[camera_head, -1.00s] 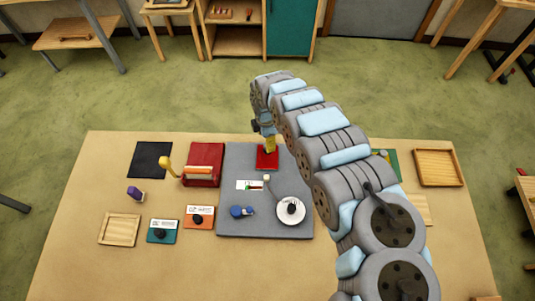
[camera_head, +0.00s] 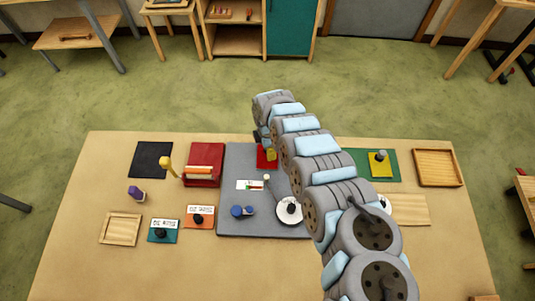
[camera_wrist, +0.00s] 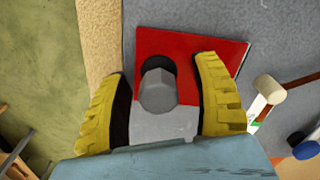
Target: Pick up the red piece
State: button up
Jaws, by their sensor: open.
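The red piece (camera_head: 262,162) is a flat red square at the back of the grey mat (camera_head: 228,200), partly hidden by my arm in the head view. In the wrist view the red piece (camera_wrist: 205,48) has a grey knob (camera_wrist: 157,92) standing on it. My gripper (camera_wrist: 160,76) is open, with one yellow finger on each side of the knob and visible gaps between. In the head view only a little of my gripper (camera_head: 271,154) shows, low over the red piece.
On the mat are a white dish (camera_head: 288,211), a blue item (camera_head: 242,211) and a small white strip (camera_head: 250,185). A red rack (camera_head: 205,153) stands to the left. A green board (camera_head: 358,160) with a knobbed yellow piece (camera_head: 380,168) lies to the right.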

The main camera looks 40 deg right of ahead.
jog(key=shift+c, duration=0.3)
grip_shut()
jog(key=shift+r, duration=0.15)
